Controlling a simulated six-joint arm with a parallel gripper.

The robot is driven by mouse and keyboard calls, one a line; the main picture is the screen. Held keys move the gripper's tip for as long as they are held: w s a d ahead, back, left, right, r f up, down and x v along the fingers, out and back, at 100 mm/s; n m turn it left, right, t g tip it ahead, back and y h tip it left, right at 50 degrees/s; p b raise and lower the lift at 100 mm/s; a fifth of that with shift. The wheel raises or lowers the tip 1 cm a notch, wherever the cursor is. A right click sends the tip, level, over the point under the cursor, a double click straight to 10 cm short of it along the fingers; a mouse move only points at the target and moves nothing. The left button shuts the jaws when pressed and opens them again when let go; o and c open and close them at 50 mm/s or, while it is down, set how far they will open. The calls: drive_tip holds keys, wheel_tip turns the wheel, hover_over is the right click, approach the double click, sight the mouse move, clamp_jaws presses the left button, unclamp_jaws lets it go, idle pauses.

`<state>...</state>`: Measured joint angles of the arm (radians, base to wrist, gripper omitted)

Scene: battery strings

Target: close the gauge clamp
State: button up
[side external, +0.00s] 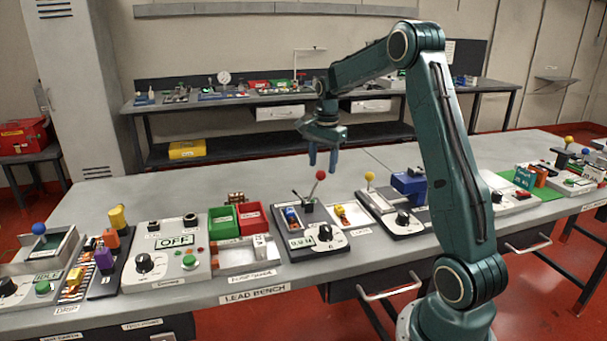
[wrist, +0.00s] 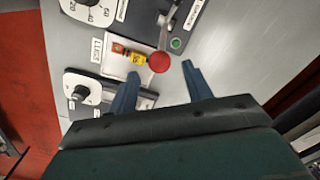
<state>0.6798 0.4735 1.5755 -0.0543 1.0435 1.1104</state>
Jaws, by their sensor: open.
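The gauge clamp's lever, tipped with a red ball (side external: 320,175), rises from a dark station (side external: 318,243) with a dial and small display in the side external view. The lever stands raised, leaning slightly right. My gripper (side external: 322,163) hangs above it, pointing down, fingers apart, with the ball close to the fingertips. In the wrist view the red ball (wrist: 159,62) shows between the open fingers of my gripper (wrist: 161,70), nearer the left finger. The ball is not held. I cannot tell how far it lies below the fingertips. The clamp's jaw is too small to make out.
A tray (wrist: 97,51) labelled LUGS, with orange and yellow pieces, lies beside the ball. A second station with a yellow ball (side external: 370,177) and a blue block (side external: 409,186) stand to the right. Red and green bins (side external: 252,217) stand left. Bench behind the station is clear.

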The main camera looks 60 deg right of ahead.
drive_tip(key=shift+f, duration=1.55)
drive_tip(key=shift+c, duration=0.2)
drive_tip(key=shift+w, duration=0.1)
clamp_jaws()
